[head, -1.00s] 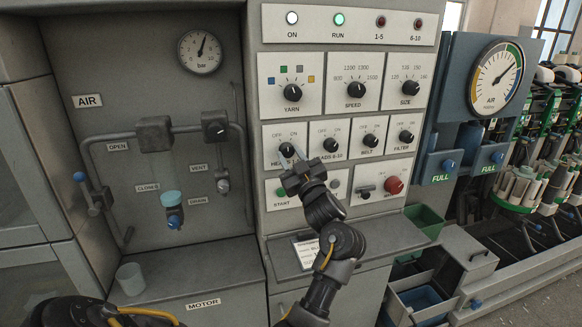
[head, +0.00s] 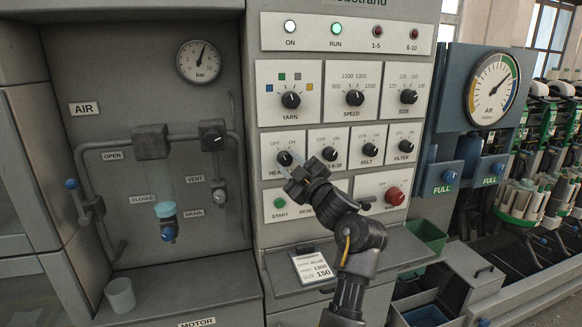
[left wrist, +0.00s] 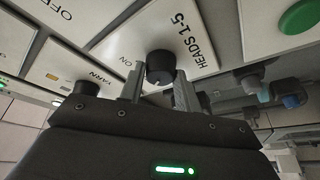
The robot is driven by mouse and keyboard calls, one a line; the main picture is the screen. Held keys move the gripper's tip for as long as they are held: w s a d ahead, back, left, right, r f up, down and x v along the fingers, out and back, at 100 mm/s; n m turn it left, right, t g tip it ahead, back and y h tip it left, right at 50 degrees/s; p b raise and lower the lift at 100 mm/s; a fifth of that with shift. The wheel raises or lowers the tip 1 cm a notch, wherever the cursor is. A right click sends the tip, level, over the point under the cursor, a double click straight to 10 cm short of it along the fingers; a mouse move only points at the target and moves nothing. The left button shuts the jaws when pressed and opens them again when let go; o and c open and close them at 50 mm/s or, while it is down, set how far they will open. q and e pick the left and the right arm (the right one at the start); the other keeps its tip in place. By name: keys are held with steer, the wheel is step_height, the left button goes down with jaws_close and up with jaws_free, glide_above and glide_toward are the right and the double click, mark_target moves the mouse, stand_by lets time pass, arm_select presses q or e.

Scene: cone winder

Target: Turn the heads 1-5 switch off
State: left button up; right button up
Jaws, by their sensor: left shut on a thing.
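The heads 1-5 switch (head: 284,158) is a black round knob on a white plate at the left of the panel's lower switch row. OFF is printed at its upper left and ON at its upper right. My left gripper (head: 289,168) reaches it from the lower right and is shut on the knob. In the left wrist view, the knob (left wrist: 160,66) sits between the fingertips (left wrist: 160,88), with the HEADS 1-5 label beside it. The gripper partly covers the label in the head view. The knob's exact pointing is hard to tell. My right gripper is out of view.
The heads 6-10 knob (head: 329,154) is close on the right, with the yarn knob (head: 291,100) above. The green start button (head: 279,203) is just below, and a red button (head: 394,196) is lower right. The RUN lamp (head: 335,28) glows green.

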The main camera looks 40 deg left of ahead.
arm_select(q)
steer(key=o, duration=1)
steer(key=shift+a, duration=0.1)
steer(key=shift+r, duration=0.15)
steer(key=shift+r+b, duration=0.25)
steer(key=shift+b, duration=0.05)
steer(key=r, duration=0.1)
steer(key=r+b, duration=0.1)
steer(key=r, duration=0.1)
steer(key=shift+s, duration=0.3)
steer(key=s+d+r+b, duration=0.1)
steer(key=s+d+r, duration=0.1)
steer(key=s+r, duration=0.1)
steer(key=s+d+r+b, duration=0.1)
steer(key=s+d+r, duration=0.2)
steer(key=s, duration=0.1)
steer(key=s+d+r+b, duration=0.1)
steer(key=s+d+r, duration=0.2)
steer(key=shift+s+d+r+b, duration=0.15)
steer(key=shift+s+d+b, duration=0.1)
steer(key=shift+s+b, duration=0.1)
